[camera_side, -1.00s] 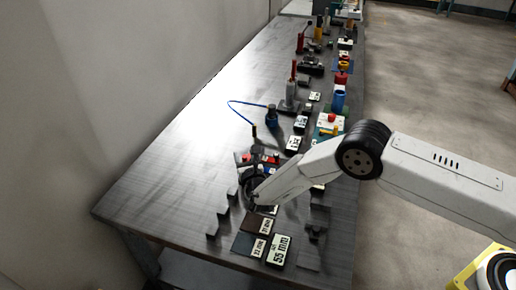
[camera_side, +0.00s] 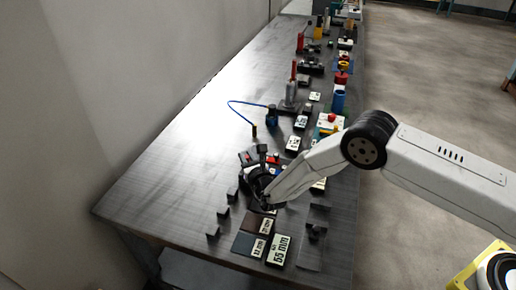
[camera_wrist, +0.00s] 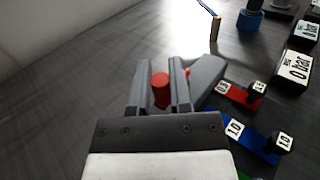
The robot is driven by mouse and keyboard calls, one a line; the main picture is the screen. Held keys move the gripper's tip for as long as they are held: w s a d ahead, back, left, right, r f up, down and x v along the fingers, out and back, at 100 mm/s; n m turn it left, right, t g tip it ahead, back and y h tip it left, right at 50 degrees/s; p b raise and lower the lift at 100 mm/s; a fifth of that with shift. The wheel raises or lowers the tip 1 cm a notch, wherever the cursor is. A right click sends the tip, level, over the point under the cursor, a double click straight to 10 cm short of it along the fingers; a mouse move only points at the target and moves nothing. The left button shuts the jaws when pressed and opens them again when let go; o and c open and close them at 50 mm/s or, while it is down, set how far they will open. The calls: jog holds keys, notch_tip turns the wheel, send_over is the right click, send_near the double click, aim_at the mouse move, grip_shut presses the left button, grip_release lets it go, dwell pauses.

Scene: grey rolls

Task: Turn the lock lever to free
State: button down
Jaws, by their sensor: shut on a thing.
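In the wrist view my gripper (camera_wrist: 160,72) has its two fingers on either side of a red round piece (camera_wrist: 160,90), which looks like the knob of the lock lever. The gripper is shut on it. The lever's lower part and any lock or free marking are hidden behind the fingers and gripper body. In the side view my gripper (camera_side: 262,172) is low over the bench at the near group of fixtures, and the lever cannot be made out clearly there.
Red, blue and green strips with labelled black blocks (camera_wrist: 283,143) lie close to the right of the gripper. A "0 bar" block (camera_wrist: 297,68) stands farther right. Label plates (camera_side: 279,250) and small black brackets (camera_side: 222,212) lie nearer. The bench's left side (camera_side: 170,165) is clear.

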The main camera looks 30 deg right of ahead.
jog(key=shift+s+d+n+y, duration=0.1)
jog(key=shift+d+n+y, duration=0.15)
jog(key=shift+n+y, duration=0.55)
jog(key=shift+y, duration=0.3)
jog(key=c, duration=0.6)
grip_release()
jog(key=shift+s, duration=0.15)
jog(key=shift+s+d, duration=0.15)
jog(key=shift+s, duration=1.75)
jog(key=shift+s+d, duration=0.1)
jog(key=shift+s, duration=1.8)
jog(key=shift+o, duration=0.3)
